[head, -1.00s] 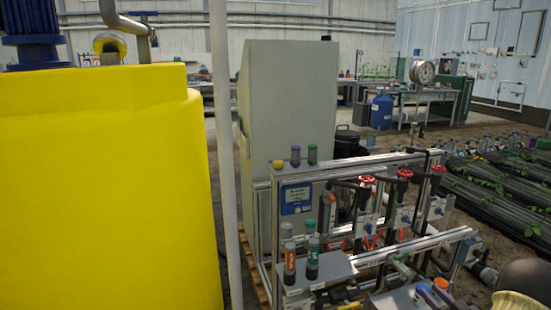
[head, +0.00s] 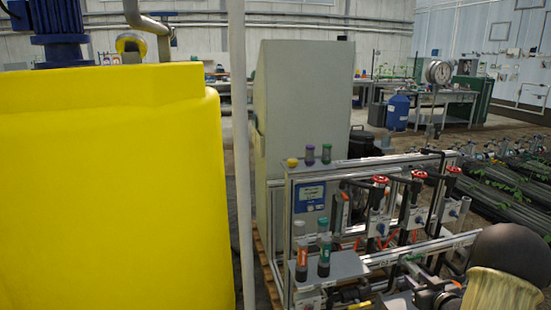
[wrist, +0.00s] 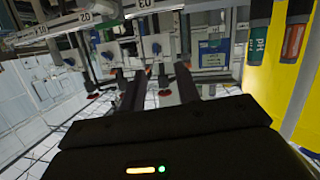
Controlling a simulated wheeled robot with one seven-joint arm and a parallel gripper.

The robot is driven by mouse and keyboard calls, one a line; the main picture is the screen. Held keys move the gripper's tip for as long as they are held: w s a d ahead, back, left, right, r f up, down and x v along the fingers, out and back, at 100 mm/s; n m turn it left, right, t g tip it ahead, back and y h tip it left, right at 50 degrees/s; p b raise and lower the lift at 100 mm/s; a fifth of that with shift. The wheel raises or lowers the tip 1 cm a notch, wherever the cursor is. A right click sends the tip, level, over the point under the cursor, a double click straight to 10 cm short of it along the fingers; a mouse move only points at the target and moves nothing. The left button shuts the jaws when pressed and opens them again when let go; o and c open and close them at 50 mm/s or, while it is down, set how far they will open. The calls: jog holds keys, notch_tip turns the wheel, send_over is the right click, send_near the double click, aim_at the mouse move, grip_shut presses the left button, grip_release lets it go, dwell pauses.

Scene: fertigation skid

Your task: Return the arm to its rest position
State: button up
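My arm (head: 505,260) shows at the lower right of the head view, with a dark rounded joint and a beige section, in front of the right end of the skid. In the wrist view, which looks upside down, my gripper (wrist: 160,84) has its two dark fingers apart. I see nothing held between them. The skid frame (head: 288,225), with its valves and pipes, lies beyond the fingers. My gripper is hard to make out in the head view.
A large yellow tank (head: 110,190) fills the left, beside a white post (head: 241,150). A grey cabinet (head: 305,110) stands behind the skid. Red-handled valves (head: 380,180) and capped bottles (head: 324,255) stand up from the skid. A blue drum (head: 398,112) is farther back.

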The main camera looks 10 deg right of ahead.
jog(key=a+r+g+h, duration=0.15)
jog(key=a+g, duration=0.35)
jog(key=a, duration=1.1)
jog(key=s+a+g+y, duration=0.2)
jog(key=s+a+g, duration=0.5)
jog(key=s+a, duration=1.15)
notch_tip(320, 180, up, 29)
jog(key=p, duration=2.8)
jog(key=shift+w+a, duration=0.25)
jog(key=shift+w, duration=0.05)
jog(key=shift+w+f, duration=0.1)
jog(key=shift+f, duration=0.05)
jog(key=shift+d, duration=0.15)
